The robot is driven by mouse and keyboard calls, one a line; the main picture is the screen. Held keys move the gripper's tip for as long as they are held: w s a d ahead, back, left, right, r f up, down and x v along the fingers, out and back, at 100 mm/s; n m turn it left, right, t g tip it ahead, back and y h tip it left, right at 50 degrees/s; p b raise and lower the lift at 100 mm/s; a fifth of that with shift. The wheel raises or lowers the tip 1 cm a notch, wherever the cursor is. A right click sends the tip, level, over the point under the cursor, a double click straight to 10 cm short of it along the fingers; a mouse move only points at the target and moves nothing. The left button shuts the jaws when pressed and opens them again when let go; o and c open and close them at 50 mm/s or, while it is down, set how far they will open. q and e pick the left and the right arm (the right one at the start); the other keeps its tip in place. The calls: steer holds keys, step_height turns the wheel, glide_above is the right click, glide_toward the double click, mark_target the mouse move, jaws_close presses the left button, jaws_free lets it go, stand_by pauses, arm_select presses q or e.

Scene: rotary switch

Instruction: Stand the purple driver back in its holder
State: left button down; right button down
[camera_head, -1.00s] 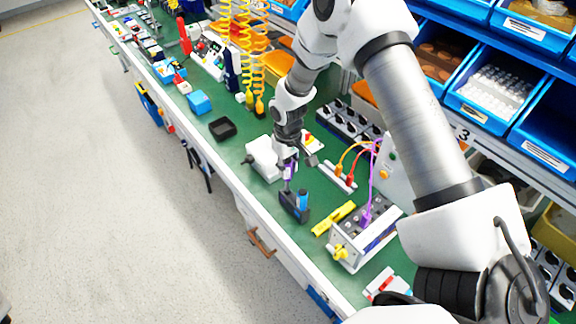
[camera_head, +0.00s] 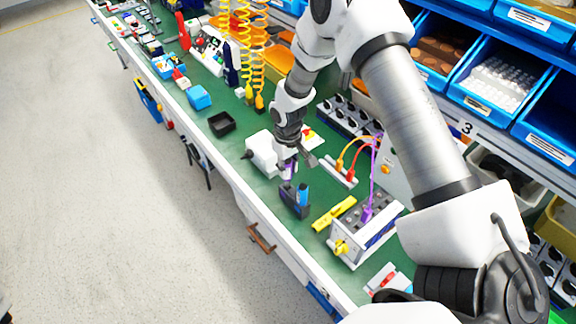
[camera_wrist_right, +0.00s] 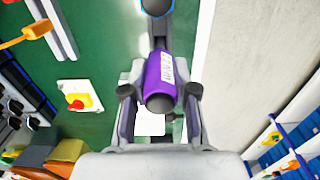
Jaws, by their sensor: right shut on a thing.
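My right gripper (camera_head: 291,160) is shut on the purple driver (camera_wrist_right: 160,78), with one finger on each side of its handle in the right wrist view. The handle also shows below the fingers in the head view (camera_head: 288,172). The dark holder (camera_head: 292,207) stands on the green bench just below the driver. A blue-handled driver (camera_head: 303,194) stands in the holder, and its blue top shows at the upper edge of the right wrist view (camera_wrist_right: 156,6). The purple driver's tip is hidden, so I cannot tell whether it is inside the holder. My left gripper is out of view.
A white device (camera_head: 262,150) stands close beside the gripper. A yellow tool (camera_head: 334,213) and a box with a purple cable (camera_head: 352,240) lie right of the holder. A black tray (camera_head: 221,123) is farther left. The bench's front edge is close to the holder.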

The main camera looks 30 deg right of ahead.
mark_target(288, 177)
steer(key=shift+f+b, duration=1.35)
steer(key=shift+f, duration=0.95)
steer(key=c, duration=0.8)
jaws_free()
steer(key=shift+r, duration=0.15)
step_height(288, 177, up, 12)
steer(key=shift+f, duration=0.1)
